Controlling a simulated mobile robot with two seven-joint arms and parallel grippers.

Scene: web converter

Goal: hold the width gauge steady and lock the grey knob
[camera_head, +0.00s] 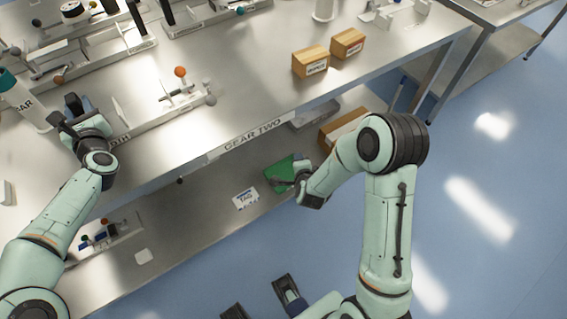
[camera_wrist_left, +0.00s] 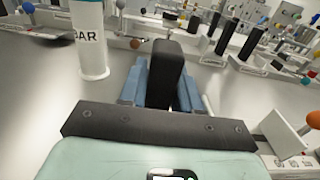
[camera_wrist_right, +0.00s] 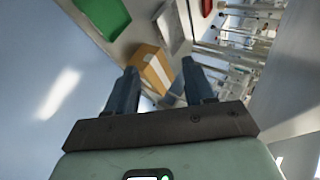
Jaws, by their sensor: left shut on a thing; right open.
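The width gauge (camera_head: 160,118) is a long pale rail near the table's front edge. It carries upright plates, an orange knob (camera_head: 180,71) and a grey knob (camera_head: 211,100) at its right end. My left gripper (camera_head: 78,103) is shut on a black block (camera_wrist_left: 165,75) at the gauge's left end. The block stands upright between the blue fingers; its base is hidden. In the left wrist view an orange knob (camera_wrist_left: 290,140) shows at lower right. My right gripper (camera_head: 298,182) is open and empty, beyond the table's front edge and away from the grey knob. Its spread fingers show in the right wrist view (camera_wrist_right: 160,85).
A white cylinder (camera_head: 24,105) labelled BAR stands left of my left gripper. Other fixtures (camera_head: 100,50) lie behind the gauge. Two cardboard boxes (camera_head: 310,62) stand to the right. A green tray (camera_head: 281,170) lies on the lower shelf by my right gripper.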

